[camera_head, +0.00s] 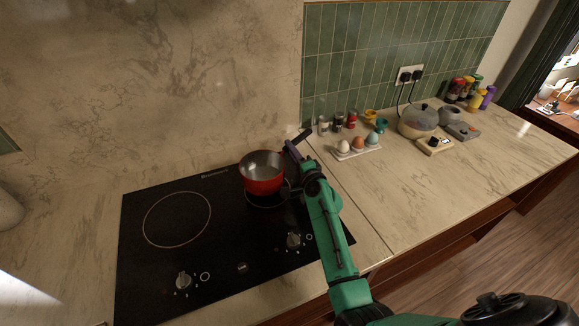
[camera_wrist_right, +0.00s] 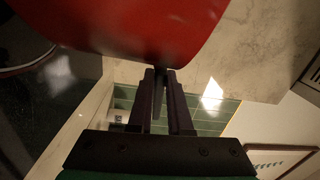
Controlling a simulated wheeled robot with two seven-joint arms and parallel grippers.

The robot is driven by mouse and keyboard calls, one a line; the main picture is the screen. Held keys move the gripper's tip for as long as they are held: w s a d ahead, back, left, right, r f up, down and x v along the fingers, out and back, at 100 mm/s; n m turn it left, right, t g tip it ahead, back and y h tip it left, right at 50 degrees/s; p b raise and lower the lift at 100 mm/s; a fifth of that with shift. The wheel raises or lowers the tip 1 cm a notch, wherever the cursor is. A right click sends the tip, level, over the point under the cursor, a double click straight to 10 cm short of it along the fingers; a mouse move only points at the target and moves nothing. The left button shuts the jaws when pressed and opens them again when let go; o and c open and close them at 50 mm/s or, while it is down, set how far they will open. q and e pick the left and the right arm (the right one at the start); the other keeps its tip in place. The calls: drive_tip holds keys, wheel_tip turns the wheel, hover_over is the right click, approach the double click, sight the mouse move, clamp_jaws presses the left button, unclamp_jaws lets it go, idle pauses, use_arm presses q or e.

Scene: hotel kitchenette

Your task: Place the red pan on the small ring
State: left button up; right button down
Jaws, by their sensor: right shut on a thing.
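The red pan (camera_head: 262,183) is upright at the right rear of the black cooktop, with its dark handle (camera_head: 303,136) toward the back right. The small ring (camera_head: 266,204) shows partly below and in front of the pan, which hides the rest; whether the pan touches the glass I cannot tell. My right gripper (camera_head: 293,151) is shut on the handle. In the right wrist view the fingers (camera_wrist_right: 160,98) hold the narrow handle, with the red pan body (camera_wrist_right: 145,25) above. My left gripper is not in view.
The large ring (camera_head: 146,222) on the cooktop is bare. The counter further right (camera_head: 450,185) has free room.

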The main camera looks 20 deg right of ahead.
drive_tip(key=f+b, duration=0.2)
drive_tip(key=s+d+f+b, duration=0.1)
drive_tip(key=shift+f, duration=0.25)
drive_tip(key=shift+w+d+f, duration=0.15)
drive_tip(key=shift+w, duration=0.25)
drive_tip(key=c, duration=1.2)
unclamp_jaws()
drive_tip(key=shift+f, duration=0.1)
drive_tip(key=o, duration=0.4)
drive_tip(key=shift+a, duration=0.25)
drive_tip(key=shift+c, duration=0.2)
drive_tip(key=shift+s+r, duration=0.25)
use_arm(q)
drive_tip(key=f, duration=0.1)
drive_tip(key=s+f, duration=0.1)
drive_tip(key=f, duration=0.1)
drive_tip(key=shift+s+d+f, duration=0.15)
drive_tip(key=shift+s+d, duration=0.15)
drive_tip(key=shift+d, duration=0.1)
use_arm(e)
drive_tip(key=shift+d, duration=0.1)
drive_tip(key=shift+f, duration=0.1)
